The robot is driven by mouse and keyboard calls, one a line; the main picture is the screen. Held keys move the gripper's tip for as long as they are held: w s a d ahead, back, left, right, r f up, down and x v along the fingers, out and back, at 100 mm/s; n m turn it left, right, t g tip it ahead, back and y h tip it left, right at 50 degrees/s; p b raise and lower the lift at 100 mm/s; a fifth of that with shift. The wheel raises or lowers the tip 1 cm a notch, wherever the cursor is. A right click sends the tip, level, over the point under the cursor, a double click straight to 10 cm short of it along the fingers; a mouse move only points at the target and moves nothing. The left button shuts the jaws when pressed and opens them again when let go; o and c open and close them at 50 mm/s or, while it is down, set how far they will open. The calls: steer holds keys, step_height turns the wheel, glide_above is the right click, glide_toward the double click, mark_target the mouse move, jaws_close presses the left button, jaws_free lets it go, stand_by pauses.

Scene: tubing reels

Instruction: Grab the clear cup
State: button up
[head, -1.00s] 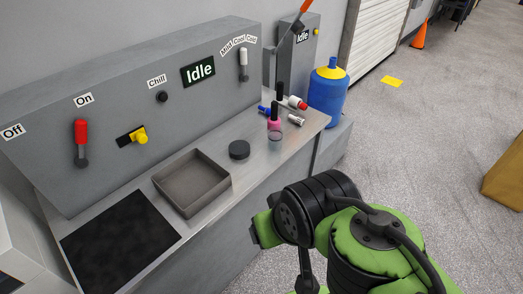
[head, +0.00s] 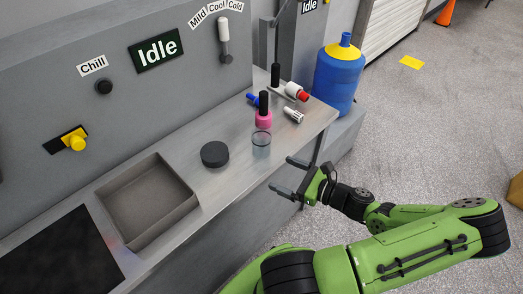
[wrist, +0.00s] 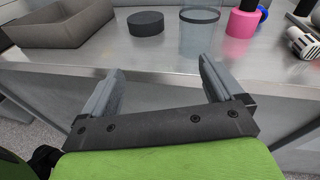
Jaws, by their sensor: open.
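The clear cup (head: 261,139) stands upright on the metal counter, just in front of the pink bottle with the black top (head: 263,116). In the wrist view the clear cup (wrist: 199,28) is at the top, slightly right of centre, beyond my fingers. My gripper (head: 282,176) is open and empty at the counter's front edge, to the right of and nearer than the cup. In the wrist view my gripper (wrist: 160,80) has its two fingers spread wide, pointing at the counter's front edge. The cup is apart from the fingers.
A black puck (head: 215,154) sits left of the cup, and a grey tray (head: 190,208) farther left. A white-grey nozzle (head: 293,114), a red-and-white bottle (head: 297,92) and a blue item (head: 252,98) lie behind and right. A blue jug (head: 338,80) stands beyond the counter's end.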

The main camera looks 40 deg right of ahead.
mark_target(256, 137)
steer(key=w+d+m+h+b, duration=0.1)
steer(key=w, duration=0.3)
steer(key=w+d+m+t+h+b, duration=0.1)
steer(key=w, duration=0.4)
steer(key=w+d+m+t+h+b, duration=0.1)
steer(key=w, duration=0.4)
steer(key=shift+d+r+m+h+b, duration=0.15)
steer(key=shift+r+m+h+b, duration=0.15)
steer(key=shift+r+m+b, duration=0.1)
steer(key=c, duration=1)
